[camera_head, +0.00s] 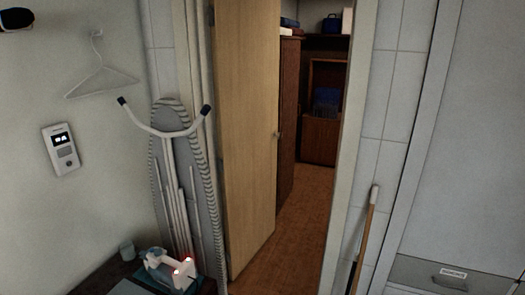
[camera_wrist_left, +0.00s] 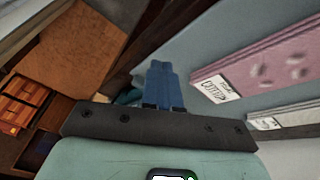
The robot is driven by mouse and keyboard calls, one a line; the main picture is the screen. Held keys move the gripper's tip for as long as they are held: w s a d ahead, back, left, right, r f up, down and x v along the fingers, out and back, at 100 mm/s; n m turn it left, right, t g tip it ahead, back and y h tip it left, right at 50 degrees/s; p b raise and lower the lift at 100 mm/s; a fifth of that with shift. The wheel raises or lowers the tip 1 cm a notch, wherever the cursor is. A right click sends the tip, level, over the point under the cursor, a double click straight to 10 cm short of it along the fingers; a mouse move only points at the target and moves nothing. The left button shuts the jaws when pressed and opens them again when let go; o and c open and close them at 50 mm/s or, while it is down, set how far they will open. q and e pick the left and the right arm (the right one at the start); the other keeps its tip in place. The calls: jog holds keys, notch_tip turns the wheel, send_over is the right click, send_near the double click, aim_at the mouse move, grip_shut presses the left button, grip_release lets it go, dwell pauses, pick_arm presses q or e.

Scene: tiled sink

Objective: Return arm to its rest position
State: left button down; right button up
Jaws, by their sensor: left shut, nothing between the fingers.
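My left gripper (camera_wrist_left: 161,66) shows in the left wrist view. Its two blue fingers are closed together in front of the dark bar and pale green palm, with nothing between them. In that view the fingers point towards a grey-blue surface and a dark gap. Neither gripper can be made out in the head view. My right gripper is not in view.
In the head view a wooden door (camera_head: 248,140) stands open onto a room with dark shelving. An ironing board (camera_head: 172,120) leans left of it, and a broom handle (camera_head: 366,235) leans at right. Pink labelled items (camera_wrist_left: 262,58) lie right of the fingers in the wrist view.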

pick_arm(q)
jog(key=s+d+f+g+h, duration=0.1)
jog(key=s+d+f, duration=0.4)
jog(key=s, duration=0.3)
jog(key=s+d+f+g, duration=0.1)
jog(key=s+d+f, duration=0.4)
jog(key=s+d, duration=0.15)
jog(key=s+d+n+g+h, duration=0.1)
jog(key=s+d, duration=0.3)
jog(key=s, duration=0.6)
jog(key=s+d+g, duration=0.1)
jog(key=s+d, duration=0.3)
jog(key=s, duration=0.6)
jog(key=shift+s+d+f+n+h, duration=0.3)
jog(key=shift+s+n+h, duration=0.05)
jog(key=shift+n+h, duration=0.05)
